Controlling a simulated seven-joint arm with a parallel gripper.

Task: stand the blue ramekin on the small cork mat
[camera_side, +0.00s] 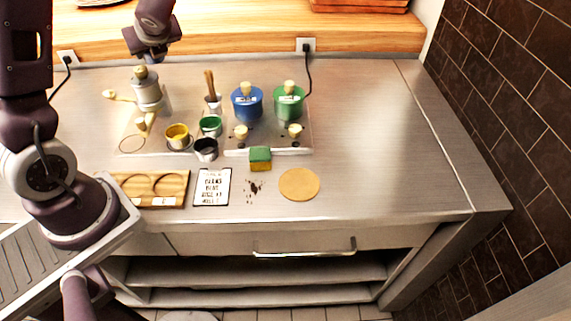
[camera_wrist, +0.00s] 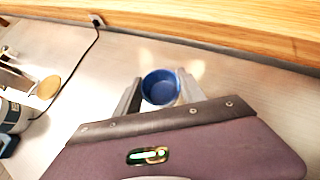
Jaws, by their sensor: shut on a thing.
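The blue ramekin (camera_wrist: 160,87) shows between the two fingers of my gripper (camera_wrist: 160,92) in the wrist view. The gripper is shut on it, and its open top faces the camera. How far it is above the steel counter is hard to tell. In the side view my arm's end is at the back left, near the wooden ledge; I cannot make out the ramekin there. The small cork mat (camera_side: 299,184) is a round tan disc lying flat and empty near the counter's front, well to the right of the arm's end.
Blue (camera_side: 247,103) and green (camera_side: 288,102) canisters stand at the back middle. A green-and-yellow block (camera_side: 260,158) and dark crumbs (camera_side: 253,187) lie left of the mat. A brass-topped pot (camera_side: 147,90), small cups and a clipboard (camera_side: 212,187) are farther left. The counter's right side is clear.

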